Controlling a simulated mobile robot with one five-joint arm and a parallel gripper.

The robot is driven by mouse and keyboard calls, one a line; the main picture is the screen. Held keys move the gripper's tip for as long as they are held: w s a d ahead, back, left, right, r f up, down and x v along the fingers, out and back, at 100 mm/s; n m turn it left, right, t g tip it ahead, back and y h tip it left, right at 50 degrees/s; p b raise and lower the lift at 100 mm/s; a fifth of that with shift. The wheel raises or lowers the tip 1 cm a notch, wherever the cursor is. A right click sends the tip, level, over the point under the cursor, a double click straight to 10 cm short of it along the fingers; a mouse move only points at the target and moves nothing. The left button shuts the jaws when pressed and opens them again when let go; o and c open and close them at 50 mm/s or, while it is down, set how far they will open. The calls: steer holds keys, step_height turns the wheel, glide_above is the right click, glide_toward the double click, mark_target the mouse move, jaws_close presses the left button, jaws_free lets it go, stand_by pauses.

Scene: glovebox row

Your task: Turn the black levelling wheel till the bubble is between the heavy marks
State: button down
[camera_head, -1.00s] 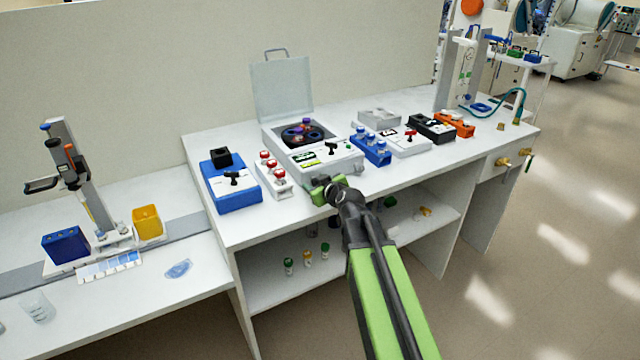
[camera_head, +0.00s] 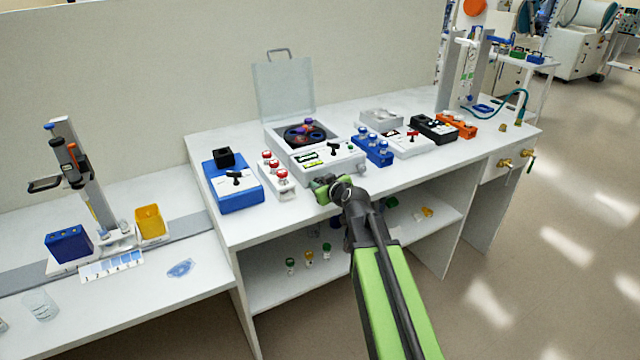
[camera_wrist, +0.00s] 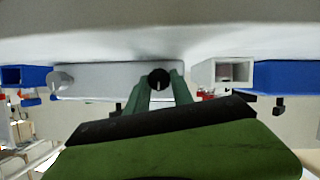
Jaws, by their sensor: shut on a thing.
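My gripper (camera_head: 328,189) reaches the front of the grey centrifuge (camera_head: 348,161), whose lid is open. In the wrist view, the green fingers (camera_wrist: 160,82) are closed on the round black levelling wheel (camera_wrist: 159,79) at the centrifuge's front face. The gripper hides the wheel in the head view. Green strips (camera_head: 307,160) show on the centrifuge's front panel beside a black T-shaped handle (camera_head: 334,148). I cannot make out a bubble or heavy marks at this size.
A white block with red knobs (camera_head: 277,180) and a blue box (camera_head: 237,197) stand left of the centrifuge. Small bottles (camera_head: 309,257) stand on the shelf below.

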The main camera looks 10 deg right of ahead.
steer(key=m+y, duration=0.2)
steer(key=m, duration=0.1)
steer(key=shift+d+f+m+g+y, duration=0.2)
steer(key=shift+d+m+g+y, duration=0.05)
steer(key=shift+m+g+y, duration=0.15)
steer(key=m+y+b, duration=0.1)
steer(key=m+b, duration=0.1)
steer(key=shift+m+y, duration=0.4)
stand_by(0.4)
steer(key=c, duration=1.1)
jaws_free()
steer(key=shift+d, duration=0.1)
steer(key=shift+r, duration=0.1)
